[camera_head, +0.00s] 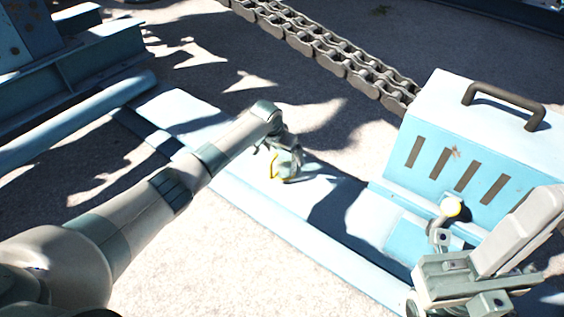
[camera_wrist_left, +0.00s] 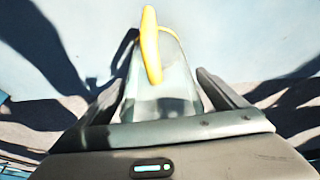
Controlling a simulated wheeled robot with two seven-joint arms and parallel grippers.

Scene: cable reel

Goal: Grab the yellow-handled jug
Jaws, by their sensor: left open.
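The yellow-handled jug (camera_head: 290,166) stands on the pale blue platform in the middle of the head view. It has a grey-green body and a yellow handle on its left side. My left gripper (camera_head: 280,152) is open and close at the jug, partly covering it. In the left wrist view the jug body (camera_wrist_left: 173,85) lies between the two open fingers of the left gripper (camera_wrist_left: 163,98), with the yellow handle (camera_wrist_left: 150,45) toward the top. I cannot tell whether the fingers touch it. My right gripper (camera_head: 440,245) is at the lower right, its jaws unclear.
A blue box (camera_head: 450,140) with a dark handle stands at the right. A heavy chain (camera_head: 325,55) crosses the ground behind. Blue beams (camera_head: 70,115) lie at the left. Sandy ground is open in front.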

